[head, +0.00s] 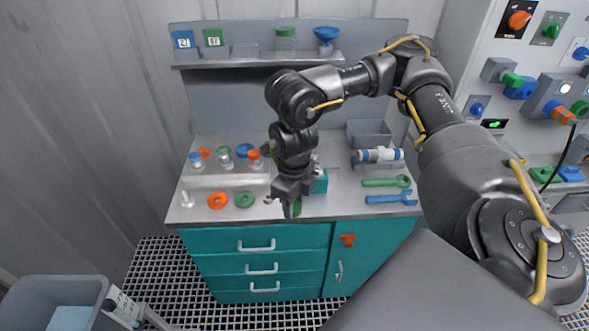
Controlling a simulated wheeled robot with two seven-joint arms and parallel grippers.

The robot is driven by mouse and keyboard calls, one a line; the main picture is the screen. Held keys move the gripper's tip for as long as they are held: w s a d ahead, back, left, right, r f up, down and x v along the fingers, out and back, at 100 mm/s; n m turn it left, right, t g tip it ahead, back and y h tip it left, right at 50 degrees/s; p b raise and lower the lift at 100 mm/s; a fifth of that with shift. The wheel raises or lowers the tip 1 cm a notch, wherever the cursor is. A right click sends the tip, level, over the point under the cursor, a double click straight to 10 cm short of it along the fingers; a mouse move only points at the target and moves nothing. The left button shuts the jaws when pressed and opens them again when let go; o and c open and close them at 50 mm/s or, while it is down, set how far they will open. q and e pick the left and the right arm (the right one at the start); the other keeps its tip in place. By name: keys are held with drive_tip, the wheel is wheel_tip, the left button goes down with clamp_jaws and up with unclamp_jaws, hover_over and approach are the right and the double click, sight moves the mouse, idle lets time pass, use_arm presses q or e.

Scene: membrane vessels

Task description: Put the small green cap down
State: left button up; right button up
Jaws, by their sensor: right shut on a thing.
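My right gripper (291,206) points down at the front edge of the workbench (325,207), left of the middle. It is shut on a small green cap (297,209), which shows only partly below and between the fingers. I cannot tell whether the cap touches the bench top. My left gripper is not in view.
A teal block (320,183) stands close behind the gripper.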

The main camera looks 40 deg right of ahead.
drive_tip(key=w+d+f, duration=0.2)
drive_tip(key=w, duration=0.1)
drive_tip(key=w+d+f+p, duration=0.1)
drive_tip(key=w+d+f, duration=0.2)
drive_tip(key=w+d+f+p, duration=0.1)
drive_tip(key=w+d+f, duration=0.2)
drive_tip(key=shift+w+f, duration=0.25)
drive_tip(key=shift+w, duration=0.1)
drive_tip(key=shift+w+d+f, duration=0.1)
drive_tip(key=shift+w+f, duration=0.1)
drive_tip(key=shift+f, duration=0.15)
drive_tip(key=shift+w+d+f+p, duration=0.2)
drive_tip(key=shift+f+p, duration=0.15)
wheel_tip(320, 180, down, 2)
drive_tip(key=shift+f+p, duration=0.1)
drive_tip(key=shift+p, duration=0.6)
drive_tip(key=shift+f, duration=0.3)
